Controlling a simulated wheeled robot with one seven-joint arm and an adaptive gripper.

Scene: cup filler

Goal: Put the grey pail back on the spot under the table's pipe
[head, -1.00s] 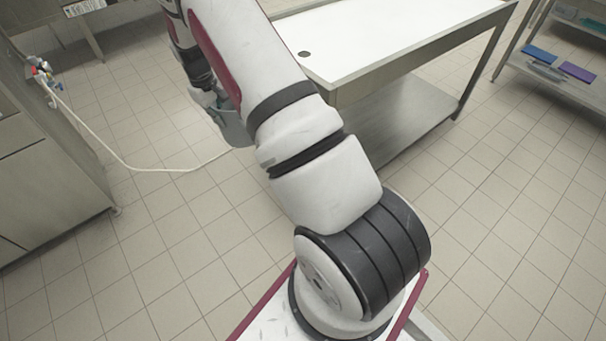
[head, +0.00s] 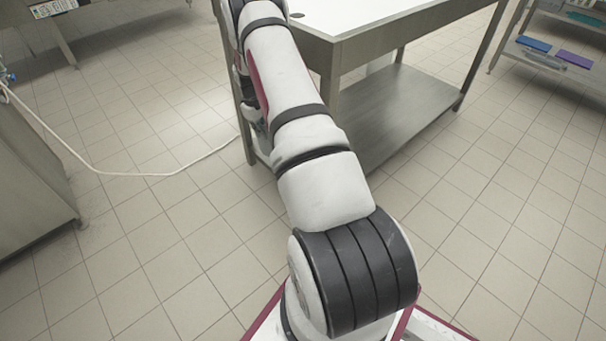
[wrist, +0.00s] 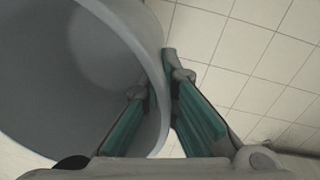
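The grey pail (wrist: 75,75) fills the left of the wrist view, its round mouth facing the camera. My gripper (wrist: 160,82) is shut on the pail's wall, with one teal-padded finger inside the rim and the other outside. The inside that shows looks empty. In the head view my arm hides the pail and the gripper. The steel table (head: 400,32) with a white top stands just beyond my arm. A pale upright shape (head: 379,64), perhaps the pipe, shows under its top. The spot below it cannot be made out.
A low shelf (head: 400,110) spans the table's legs. A white hose (head: 130,174) runs over the floor from the left cabinet (head: 35,185) toward the table. A rack (head: 550,68) with blue and purple items stands at right. The tiled floor between is clear.

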